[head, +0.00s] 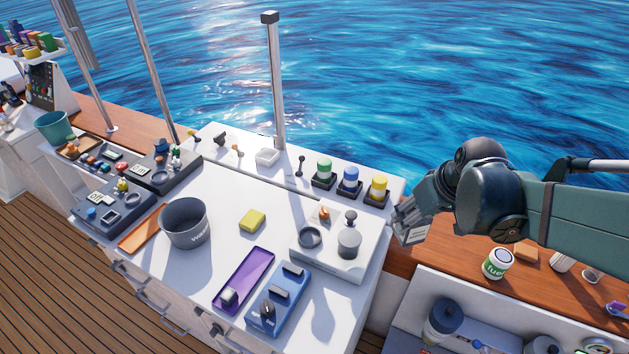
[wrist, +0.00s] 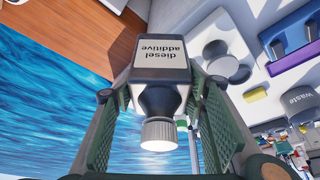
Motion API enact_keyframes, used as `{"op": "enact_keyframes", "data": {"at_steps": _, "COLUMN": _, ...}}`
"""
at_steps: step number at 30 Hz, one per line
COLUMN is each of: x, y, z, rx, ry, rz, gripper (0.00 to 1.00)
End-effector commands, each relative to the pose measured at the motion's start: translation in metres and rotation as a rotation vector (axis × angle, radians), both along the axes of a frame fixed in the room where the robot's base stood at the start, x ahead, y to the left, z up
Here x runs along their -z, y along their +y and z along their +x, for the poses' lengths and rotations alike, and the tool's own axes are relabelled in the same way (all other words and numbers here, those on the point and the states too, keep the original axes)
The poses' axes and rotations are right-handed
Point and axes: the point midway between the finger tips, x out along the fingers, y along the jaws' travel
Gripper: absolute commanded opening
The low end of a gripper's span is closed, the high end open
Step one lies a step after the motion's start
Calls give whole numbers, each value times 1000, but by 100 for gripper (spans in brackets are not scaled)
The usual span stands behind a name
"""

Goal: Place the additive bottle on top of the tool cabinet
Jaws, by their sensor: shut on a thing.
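In the wrist view, the additive bottle (wrist: 160,75), dark with a pale "diesel additive" label and a ribbed light cap, sits between the green pads of my gripper (wrist: 158,90). My gripper is shut on it, with the cap pointing toward the camera. In the head view, my gripper (head: 408,212) is at the right edge of the tool cabinet (head: 215,265), which has a white top and drawers with handles. Only a small part of the bottle (head: 415,235), its pale label, shows there. I cannot tell its exact height above the surfaces.
On the cabinet are a grey waste bin (head: 186,228), a yellow sponge (head: 252,221), a purple tray (head: 262,262), a blue block (head: 290,288) and a white fixture (head: 345,262). Several colour-capped jars line the back. Bare top shows around the sponge.

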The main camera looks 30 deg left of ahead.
Motion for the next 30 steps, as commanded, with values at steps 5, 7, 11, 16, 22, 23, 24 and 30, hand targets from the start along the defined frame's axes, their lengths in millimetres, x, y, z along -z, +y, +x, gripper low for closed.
{"op": "enact_keyframes", "data": {"at_steps": 5, "x": -2, "y": 39, "z": -43, "rx": -176, "ry": 1, "rz": 1, "gripper": 27}}
{"op": "enact_keyframes", "data": {"at_steps": 7, "x": -2, "y": 53, "z": -61, "rx": -245, "ry": 1, "rz": 1, "gripper": 27}}
{"op": "enact_keyframes", "data": {"at_steps": 11, "x": -2, "y": 75, "z": -92, "rx": -368, "ry": 0, "rz": 1, "gripper": 27}}
{"op": "enact_keyframes", "data": {"at_steps": 16, "x": -3, "y": 101, "z": -134, "rx": -528, "ry": 0, "rz": 2, "gripper": 27}}
{"op": "enact_keyframes", "data": {"at_steps": 22, "x": -4, "y": 123, "z": -176, "rx": -683, "ry": 0, "rz": 1, "gripper": 27}}
{"op": "enact_keyframes", "data": {"at_steps": 23, "x": -4, "y": 125, "z": -182, "rx": -702, "ry": 0, "rz": 1, "gripper": 27}}
{"op": "enact_keyframes", "data": {"at_steps": 24, "x": -4, "y": 128, "z": -188, "rx": -724, "ry": 0, "rz": 1, "gripper": 27}}
{"op": "enact_keyframes", "data": {"at_steps": 30, "x": -4, "y": 138, "z": -215, "rx": -822, "ry": 1, "rz": 0, "gripper": 27}}
